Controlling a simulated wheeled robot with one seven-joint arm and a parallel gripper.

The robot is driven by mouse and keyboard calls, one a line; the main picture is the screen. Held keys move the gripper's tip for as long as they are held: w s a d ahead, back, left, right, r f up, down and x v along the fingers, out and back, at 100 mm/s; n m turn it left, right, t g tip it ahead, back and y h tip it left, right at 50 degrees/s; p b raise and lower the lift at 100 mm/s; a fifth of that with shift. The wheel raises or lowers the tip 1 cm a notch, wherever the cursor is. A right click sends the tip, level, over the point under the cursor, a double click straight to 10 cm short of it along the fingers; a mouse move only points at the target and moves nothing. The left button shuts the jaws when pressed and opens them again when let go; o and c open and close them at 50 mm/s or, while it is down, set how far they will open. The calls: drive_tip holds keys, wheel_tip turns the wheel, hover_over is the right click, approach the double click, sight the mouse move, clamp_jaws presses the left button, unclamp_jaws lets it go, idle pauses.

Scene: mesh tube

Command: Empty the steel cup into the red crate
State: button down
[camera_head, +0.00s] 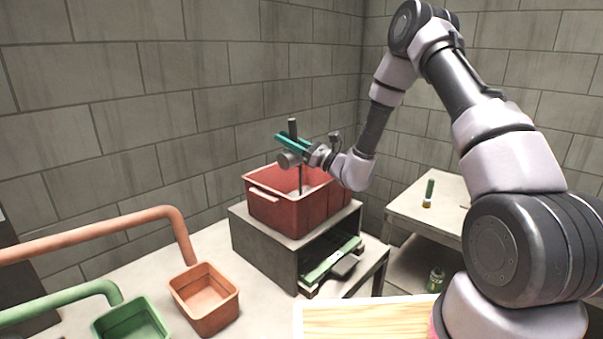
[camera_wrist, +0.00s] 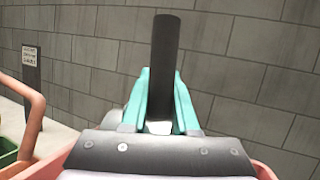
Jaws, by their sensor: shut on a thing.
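The red crate (camera_head: 275,215) stands on a grey box-like stand in the head view, and pale material shows inside it. My gripper (camera_head: 283,139), with teal fingers, is above the crate. It is shut on a dark upright bar, which also shows between the fingers in the wrist view (camera_wrist: 164,70). A small grey rounded body just under the fingers looks like the steel cup (camera_head: 288,160), with the bar as its handle. A thin dark vertical line runs from there down into the crate; I cannot tell what it is. The cup's mouth and contents are hidden.
An orange bin (camera_head: 205,318) and a green bin (camera_head: 130,325) sit at lower left under pipes. A green tray (camera_head: 330,262) is in the stand's opening. A side table (camera_head: 435,212) at right holds a small green object (camera_head: 429,190). Block walls are close behind.

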sight(292, 130)
drive_tip(key=shift+w+d+r+m, duration=0.1)
drive_tip(key=shift+w+d+m, duration=0.05)
drive_tip(key=shift+m, duration=0.25)
drive_tip(key=shift+d, duration=0.1)
drive_tip(key=shift+w+d+r+m+t, duration=0.3)
drive_tip(key=shift+r+m+t, duration=0.25)
drive_tip(key=shift+m, duration=0.25)
drive_tip(key=shift+w+d+r+m+t, duration=0.15)
drive_tip(key=shift+w+r+m+t, duration=0.1)
drive_tip(key=shift+r+m+t, duration=0.4)
drive_tip(key=shift+w+d+f+m+h, duration=0.15)
drive_tip(key=shift+f+m+h, duration=0.15)
drive_tip(key=shift+m, duration=0.25)
drive_tip(key=shift+w+d, duration=0.1)
drive_tip(key=shift+w+d+m+t, duration=0.15)
drive_tip(key=shift+m+t, duration=0.45)
drive_tip(key=shift+m, duration=0.1)
drive_tip(key=shift+w+d+r+m+t+h, duration=0.2)
drive_tip(key=shift+w+d+m+t+h, duration=0.25)
drive_tip(key=shift+m, duration=0.6)
drive_tip(key=shift+w+d+r+m+t+h, duration=0.2)
drive_tip(key=shift+m+t+h, duration=0.2)
drive_tip(key=shift+m+t, duration=0.5)
drive_tip(key=shift+w+d+r+m+t+h, duration=0.15)
drive_tip(key=shift+w+d+m+t+h, duration=0.25)
drive_tip(key=shift+m, duration=0.85)
drive_tip(key=shift+w+d+f+m+t+h, duration=0.15)
drive_tip(key=shift+m+t+h, duration=0.15)
drive_tip(key=shift+m, duration=0.3)
